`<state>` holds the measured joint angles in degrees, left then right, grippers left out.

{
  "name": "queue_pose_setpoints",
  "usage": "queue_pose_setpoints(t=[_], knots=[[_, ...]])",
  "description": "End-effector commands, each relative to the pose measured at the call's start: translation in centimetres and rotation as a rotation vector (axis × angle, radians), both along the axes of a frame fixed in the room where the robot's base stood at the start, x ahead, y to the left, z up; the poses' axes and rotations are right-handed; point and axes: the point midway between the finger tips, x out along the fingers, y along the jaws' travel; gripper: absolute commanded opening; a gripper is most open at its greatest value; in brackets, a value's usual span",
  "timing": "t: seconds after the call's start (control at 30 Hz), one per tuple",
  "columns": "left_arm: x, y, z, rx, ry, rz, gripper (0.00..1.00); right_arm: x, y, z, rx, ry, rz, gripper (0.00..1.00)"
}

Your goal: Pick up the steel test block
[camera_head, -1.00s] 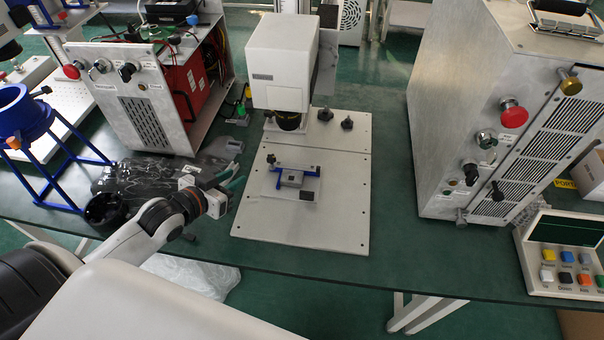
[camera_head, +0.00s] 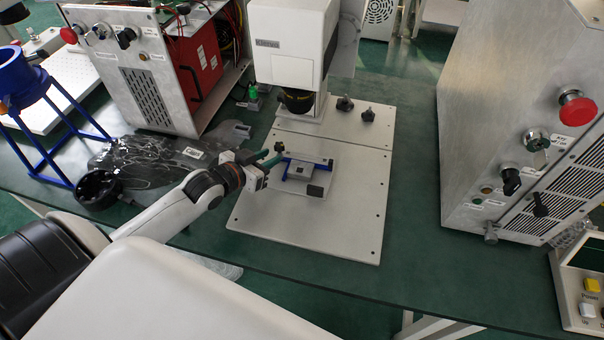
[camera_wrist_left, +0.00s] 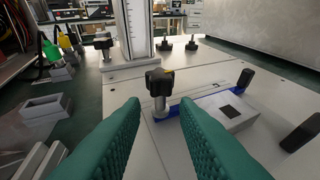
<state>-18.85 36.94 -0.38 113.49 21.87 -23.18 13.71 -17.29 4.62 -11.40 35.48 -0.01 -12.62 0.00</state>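The steel test block (camera_head: 302,170) is a small grey block with a dark square on top. It sits against a blue bracket (camera_head: 287,188) on the microscope's stage plate. In the left wrist view the block (camera_wrist_left: 235,118) is to the right of the green fingers, close to the right fingertip. My left gripper (camera_head: 267,163) is at the left edge of the stage plate, left of the block. Its green fingers (camera_wrist_left: 160,110) are apart with nothing between them; a black knob (camera_wrist_left: 159,82) stands just beyond. My right gripper is out of view.
The white microscope head (camera_head: 288,45) with its dark lens (camera_head: 297,100) overhangs behind the block. Black knobs (camera_head: 345,103) stand on the pale base plate (camera_head: 330,225). A metal cabinet (camera_head: 480,100) stands at right; the plate's front is clear.

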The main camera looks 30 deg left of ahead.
Motion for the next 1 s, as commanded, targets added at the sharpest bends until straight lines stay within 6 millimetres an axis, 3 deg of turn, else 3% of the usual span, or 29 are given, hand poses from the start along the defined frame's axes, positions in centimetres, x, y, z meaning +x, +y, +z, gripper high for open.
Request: queue_pose_setpoints(t=[0.27,0.6,0.9,1.0], knots=[[1.9,-0.3,-0.8,0.000,0.000,0.000,0.27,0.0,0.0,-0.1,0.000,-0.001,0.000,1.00],[5.8,-0.9,-2.4,-0.001,-0.002,0.000,0.27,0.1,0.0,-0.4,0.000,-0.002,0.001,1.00],[6.2,-1.0,-2.6,0.001,0.000,-0.001,0.27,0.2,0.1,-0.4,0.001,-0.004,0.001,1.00],[6.2,-1.0,-2.6,0.001,0.000,-0.001,0.13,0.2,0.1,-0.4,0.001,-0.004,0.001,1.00]])
